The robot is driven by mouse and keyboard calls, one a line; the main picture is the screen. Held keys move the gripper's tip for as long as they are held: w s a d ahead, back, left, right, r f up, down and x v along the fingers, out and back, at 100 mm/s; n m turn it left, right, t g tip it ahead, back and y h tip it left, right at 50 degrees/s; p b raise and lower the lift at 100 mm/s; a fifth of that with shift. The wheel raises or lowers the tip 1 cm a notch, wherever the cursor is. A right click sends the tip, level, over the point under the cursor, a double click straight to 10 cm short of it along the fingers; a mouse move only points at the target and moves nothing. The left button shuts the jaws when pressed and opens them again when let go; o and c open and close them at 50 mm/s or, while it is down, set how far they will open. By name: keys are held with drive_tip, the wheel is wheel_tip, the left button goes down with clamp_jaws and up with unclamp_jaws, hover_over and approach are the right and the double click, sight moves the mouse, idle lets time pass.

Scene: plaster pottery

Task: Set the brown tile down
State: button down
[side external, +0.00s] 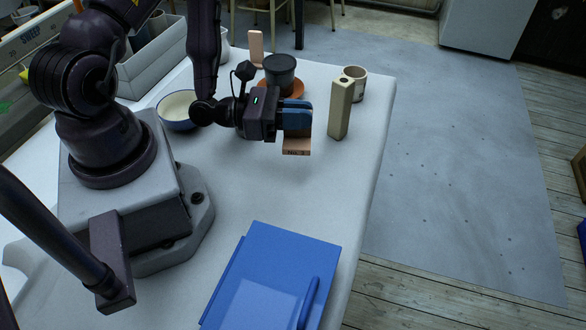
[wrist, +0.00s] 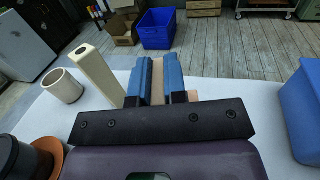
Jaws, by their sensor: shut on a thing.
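The brown tile (side external: 297,147) is light brown with dark lettering on its lower edge, in the middle of the side view. My gripper (side external: 297,118) is shut on it with blue fingers. In the wrist view the tile (wrist: 157,80) shows as a thin strip between the two fingers (wrist: 157,84). The fingers hide much of its face. Its lower edge is over or at the white table (side external: 240,180); I cannot tell whether it touches.
A beige square post (side external: 340,110) stands just right of my gripper, with a cup (side external: 356,80) behind it. A dark pot (side external: 280,75) on a terracotta saucer (side external: 296,88) is behind. A bowl (side external: 178,108) is left. A blue folder-like object (side external: 285,255) lies in front; the table between is clear.

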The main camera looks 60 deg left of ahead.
drive_tip(key=shift+w+a+f+n+t+y, duration=0.15)
drive_tip(key=shift+a+f+n+y, duration=0.15)
drive_tip(key=shift+f, duration=1.15)
drive_tip(key=shift+a+f+n+t+y, duration=0.25)
drive_tip(key=shift+a+f+y, duration=0.15)
drive_tip(key=shift+f, duration=1.05)
drive_tip(key=shift+w+a+f+n+t+y, duration=0.1)
drive_tip(key=shift+a+f+n+y, duration=0.25)
drive_tip(key=shift+f, duration=1.1)
drive_tip(key=shift+s+f, duration=0.1)
drive_tip(key=shift+f, duration=0.05)
drive_tip(key=c, duration=1.2)
unclamp_jaws()
drive_tip(key=shift+o, duration=0.2)
